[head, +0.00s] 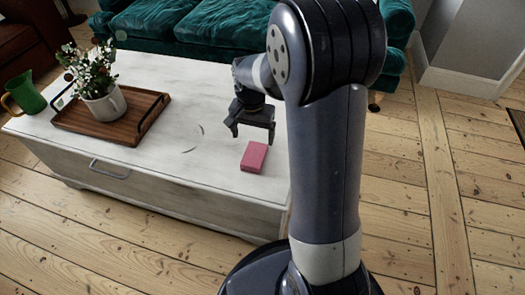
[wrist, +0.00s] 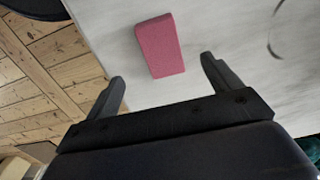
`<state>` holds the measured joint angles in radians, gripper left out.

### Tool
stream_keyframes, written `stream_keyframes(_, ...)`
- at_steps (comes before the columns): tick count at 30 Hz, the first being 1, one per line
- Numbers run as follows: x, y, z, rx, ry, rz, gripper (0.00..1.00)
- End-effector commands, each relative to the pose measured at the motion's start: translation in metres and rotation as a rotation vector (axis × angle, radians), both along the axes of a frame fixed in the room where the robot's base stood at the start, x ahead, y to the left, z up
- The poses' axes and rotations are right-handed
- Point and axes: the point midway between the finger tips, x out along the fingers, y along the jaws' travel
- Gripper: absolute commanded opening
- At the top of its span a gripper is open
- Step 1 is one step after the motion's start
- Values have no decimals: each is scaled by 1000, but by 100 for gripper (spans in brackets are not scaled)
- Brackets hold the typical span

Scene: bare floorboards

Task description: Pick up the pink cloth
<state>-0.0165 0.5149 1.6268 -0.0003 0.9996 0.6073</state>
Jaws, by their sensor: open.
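The pink cloth (head: 254,156) is a small folded block lying flat on the white table, near its right end. It also shows in the wrist view (wrist: 160,46), beyond the fingertips and roughly between their lines. My gripper (head: 252,132) hangs above the table, a little behind the cloth in the head view. Its two fingers (wrist: 163,72) are spread wide with nothing between them. The cloth is apart from both fingers and fully in sight.
The white table (head: 170,75) carries a wooden tray (head: 73,122) with a potted white-flowered plant (head: 100,92). A green pitcher (head: 25,95) stands at the left end. A teal sofa (head: 185,25) is behind the table. Tabletop around the cloth is clear.

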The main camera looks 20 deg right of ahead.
Motion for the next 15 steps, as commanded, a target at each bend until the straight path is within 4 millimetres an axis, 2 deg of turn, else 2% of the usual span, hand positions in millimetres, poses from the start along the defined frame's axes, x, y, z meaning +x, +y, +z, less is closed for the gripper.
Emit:
stream_keyframes(6, 0, 0, -38, 0, 4, 1, 85)
stream_keyframes(15, 4, -3, -64, 1, 1, 1, 85)
